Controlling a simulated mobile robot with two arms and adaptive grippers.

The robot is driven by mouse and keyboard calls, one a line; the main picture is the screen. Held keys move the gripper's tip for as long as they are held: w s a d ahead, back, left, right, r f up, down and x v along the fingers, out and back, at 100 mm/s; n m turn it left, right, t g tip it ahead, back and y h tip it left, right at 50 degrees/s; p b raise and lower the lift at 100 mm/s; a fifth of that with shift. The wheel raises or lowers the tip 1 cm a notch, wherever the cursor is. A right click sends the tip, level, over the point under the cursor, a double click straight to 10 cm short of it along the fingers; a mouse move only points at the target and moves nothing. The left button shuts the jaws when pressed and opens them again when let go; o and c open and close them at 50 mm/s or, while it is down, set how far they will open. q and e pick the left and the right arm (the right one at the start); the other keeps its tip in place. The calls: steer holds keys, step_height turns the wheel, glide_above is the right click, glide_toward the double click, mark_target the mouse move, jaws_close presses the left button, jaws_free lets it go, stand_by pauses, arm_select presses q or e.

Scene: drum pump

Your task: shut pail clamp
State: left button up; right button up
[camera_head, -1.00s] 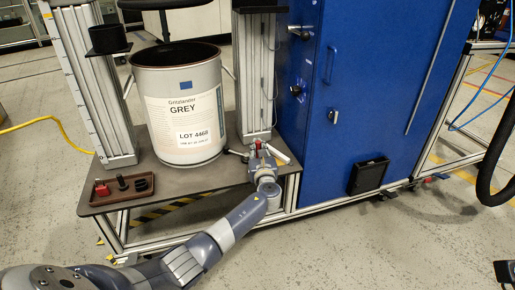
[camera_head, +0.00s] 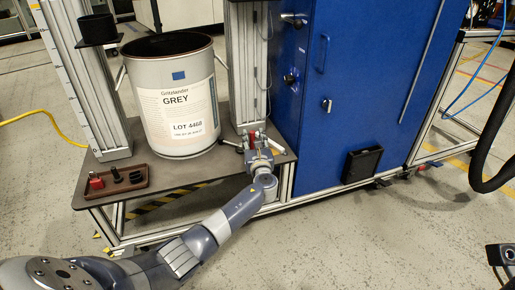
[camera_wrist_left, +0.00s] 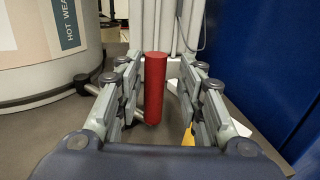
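The grey pail (camera_head: 176,75), labelled GREY and LOT 4468, stands upright on the brown bench. The clamp's red handle (camera_wrist_left: 155,88) stands upright in the left wrist view, and a small bit of red shows at the gripper in the head view (camera_head: 252,134). My left gripper (camera_head: 255,141) is at the bench beside the pail's lower right. In the wrist view its fingers (camera_wrist_left: 157,90) are open on both sides of the red handle, with gaps visible. The clamp's lower part is mostly hidden. A dark part at the lower right edge may be my right gripper (camera_head: 501,262); it is cut off.
A blue cabinet (camera_head: 345,100) stands close to the right of my left gripper. An aluminium post (camera_head: 243,70) rises just behind it. A brown tray (camera_head: 112,187) with small parts lies at the bench's left. The floor in front is free.

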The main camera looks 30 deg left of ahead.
arm_select(q)
steer(key=v, duration=1.1)
steer(key=shift+d, duration=0.35)
steer(key=shift+s, duration=0.15)
